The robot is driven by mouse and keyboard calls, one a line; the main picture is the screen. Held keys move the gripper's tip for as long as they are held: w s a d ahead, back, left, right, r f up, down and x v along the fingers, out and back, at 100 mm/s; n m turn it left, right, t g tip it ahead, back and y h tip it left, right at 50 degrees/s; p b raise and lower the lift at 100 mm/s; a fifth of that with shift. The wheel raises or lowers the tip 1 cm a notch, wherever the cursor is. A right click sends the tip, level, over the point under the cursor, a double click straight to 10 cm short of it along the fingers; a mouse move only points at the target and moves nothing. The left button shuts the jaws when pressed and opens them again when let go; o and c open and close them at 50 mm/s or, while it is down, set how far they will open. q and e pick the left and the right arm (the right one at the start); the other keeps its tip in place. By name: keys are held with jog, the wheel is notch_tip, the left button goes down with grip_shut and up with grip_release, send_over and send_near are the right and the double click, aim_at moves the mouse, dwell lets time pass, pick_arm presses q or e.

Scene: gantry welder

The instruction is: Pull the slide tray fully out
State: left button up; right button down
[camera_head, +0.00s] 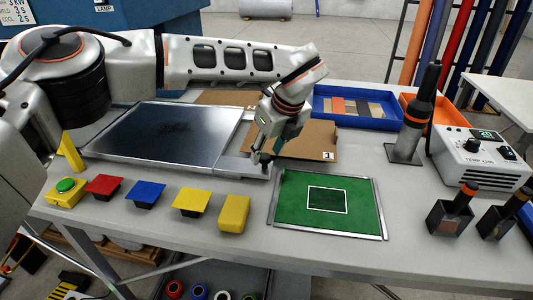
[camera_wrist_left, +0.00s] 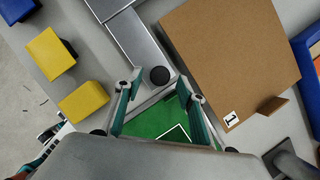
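A flat metal slide tray with a dark top (camera_head: 165,130) lies on the left half of the table. A silver bar (camera_head: 235,168) runs along its near right corner towards my left gripper (camera_head: 265,160). In the left wrist view the bar (camera_wrist_left: 135,38) ends near a round black knob (camera_wrist_left: 160,75). My left gripper also shows there (camera_wrist_left: 160,82), with its two fingers apart and the knob between or just beyond the tips. I cannot tell whether either finger touches it. My right gripper is not in view.
A green mat in a metal frame (camera_head: 290,205) lies just right of my left gripper. Cardboard (camera_head: 305,140) and a blue bin (camera_head: 325,118) lie behind. Yellow (camera_head: 234,213), blue and red blocks line the front edge. A grey temperature box (camera_head: 470,155) stands right.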

pick_arm(q)
jog(key=v, duration=1)
jog(key=shift+r, duration=0.25)
jog(key=shift+s, duration=0.15)
